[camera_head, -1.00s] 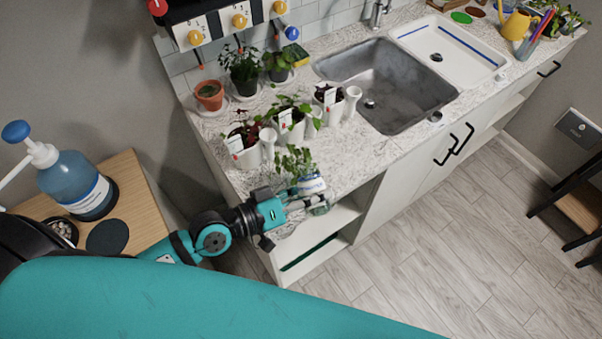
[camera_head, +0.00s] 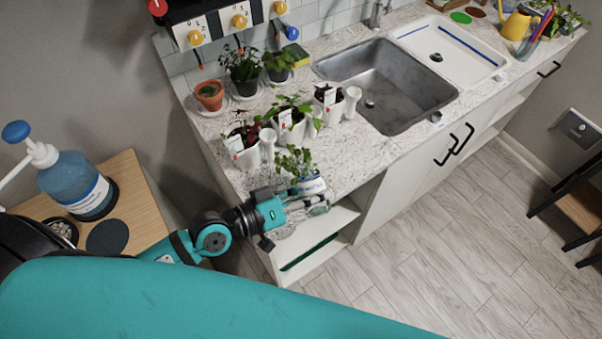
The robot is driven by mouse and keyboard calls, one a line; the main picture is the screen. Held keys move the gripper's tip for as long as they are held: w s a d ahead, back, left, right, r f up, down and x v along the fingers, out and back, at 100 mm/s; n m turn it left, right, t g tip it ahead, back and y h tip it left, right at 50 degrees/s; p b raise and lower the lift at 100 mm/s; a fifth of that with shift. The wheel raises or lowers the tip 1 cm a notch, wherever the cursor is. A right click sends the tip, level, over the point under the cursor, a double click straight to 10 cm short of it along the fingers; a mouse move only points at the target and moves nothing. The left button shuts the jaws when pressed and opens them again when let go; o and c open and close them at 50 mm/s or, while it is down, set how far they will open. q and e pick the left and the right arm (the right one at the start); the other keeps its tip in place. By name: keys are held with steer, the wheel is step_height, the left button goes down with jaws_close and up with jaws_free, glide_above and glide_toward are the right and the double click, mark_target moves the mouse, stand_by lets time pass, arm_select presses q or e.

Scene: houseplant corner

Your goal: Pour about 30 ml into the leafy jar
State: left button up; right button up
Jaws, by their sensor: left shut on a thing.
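The leafy jar (camera_head: 312,186), with a white and blue label and green leaves (camera_head: 294,161) above it, stands near the front left edge of the counter. My left gripper (camera_head: 308,205) reaches in from the left, just in front of the jar. It is shut on a small clear, greenish vessel (camera_head: 319,209), which looks tilted close to the jar. The fingers hide part of the vessel and the lower jar. I cannot tell whether the two touch, and no liquid stream can be made out. My right gripper is not in view.
White planters (camera_head: 291,130) with seedlings stand behind the jar. A terracotta pot (camera_head: 209,96) and other plants are farther back. The sink (camera_head: 388,84) lies to the right. A blue pump bottle (camera_head: 73,183) stands on a wooden side table (camera_head: 138,198) at left. Counter right of the jar is clear.

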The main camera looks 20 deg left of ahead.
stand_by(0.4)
arm_select(q)
steer(key=shift+r, duration=0.15)
steer(key=shift+w+f+m+t+b, duration=0.1)
steer(key=shift+f+m+t+b, duration=0.2)
steer(key=shift+f+m+b, duration=0.45)
steer(key=shift+s+d+m, duration=0.15)
steer(key=shift+s+m, duration=0.05)
steer(key=shift+m, duration=0.45)
steer(key=shift+s+d+f+m+t+b, duration=0.35)
steer(key=shift+f+m+b, duration=0.4)
steer(key=shift+m, duration=0.25)
steer(key=shift+s+d+f+m+t+b, duration=0.2)
steer(key=shift+s+f+m+t+b, duration=0.25)
steer(key=shift+f+m, duration=0.45)
steer(key=shift+s+d+f+m+t+b, duration=0.2)
steer(key=shift+s+d+f+m+b, duration=0.1)
steer(key=shift+f+m+b, duration=0.65)
steer(key=shift+w+r, duration=0.1)
steer(key=shift+r, duration=0.15)
